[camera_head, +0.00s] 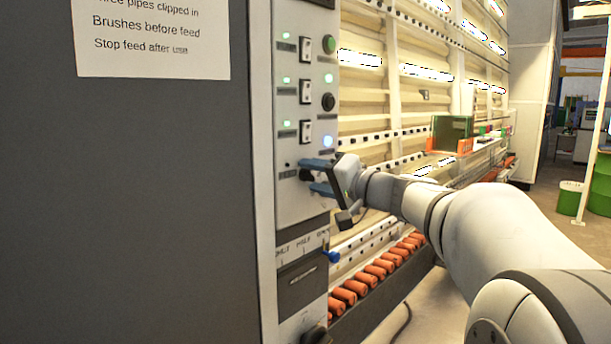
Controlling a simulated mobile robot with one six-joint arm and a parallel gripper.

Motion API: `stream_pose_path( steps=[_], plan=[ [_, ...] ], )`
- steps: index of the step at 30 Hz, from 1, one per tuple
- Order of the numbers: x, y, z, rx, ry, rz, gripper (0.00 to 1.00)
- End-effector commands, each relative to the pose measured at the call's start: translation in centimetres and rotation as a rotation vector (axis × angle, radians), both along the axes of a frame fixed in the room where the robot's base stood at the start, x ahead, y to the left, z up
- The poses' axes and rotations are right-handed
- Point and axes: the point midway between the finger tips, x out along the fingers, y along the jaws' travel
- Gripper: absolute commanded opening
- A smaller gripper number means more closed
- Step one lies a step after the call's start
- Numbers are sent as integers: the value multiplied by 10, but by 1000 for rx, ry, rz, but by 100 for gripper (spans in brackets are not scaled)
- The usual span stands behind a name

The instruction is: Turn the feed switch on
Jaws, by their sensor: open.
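A light grey control panel (290,205) stands left of centre on the edge of a dark cabinet. My gripper (309,175) is at its lower part, with its blue fingers one above the other and apart. A dark knob or switch (305,175) shows between the fingertips, partly hidden by them. Whether the fingers touch it I cannot tell. The small lamp (287,165) beside it is dark. Its label is too small to read, so I cannot confirm that it is the feed switch. Three rocker switches (305,91) sit above, each with a lit green lamp.
A green button (329,45), a black knob (328,102) and a lit bluish-white button (327,141) line the panel's right side. A blue-handled valve (331,256) is below my gripper. Orange rollers (373,273) run along the washer's base. A paper notice (152,35) is on the cabinet.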

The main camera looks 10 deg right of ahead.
Motion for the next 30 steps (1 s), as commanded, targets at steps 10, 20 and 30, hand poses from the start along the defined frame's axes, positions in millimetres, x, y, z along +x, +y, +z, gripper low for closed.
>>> stream_pose_path(
  steps=[10, 20, 30],
  plan=[
    [0, 1, 0, 0, 0, 1, 38],
    [0, 1, 0, -1, 1, 2, 11],
    [0, 1, -1, 19, 15, 3, 4]
  ],
)
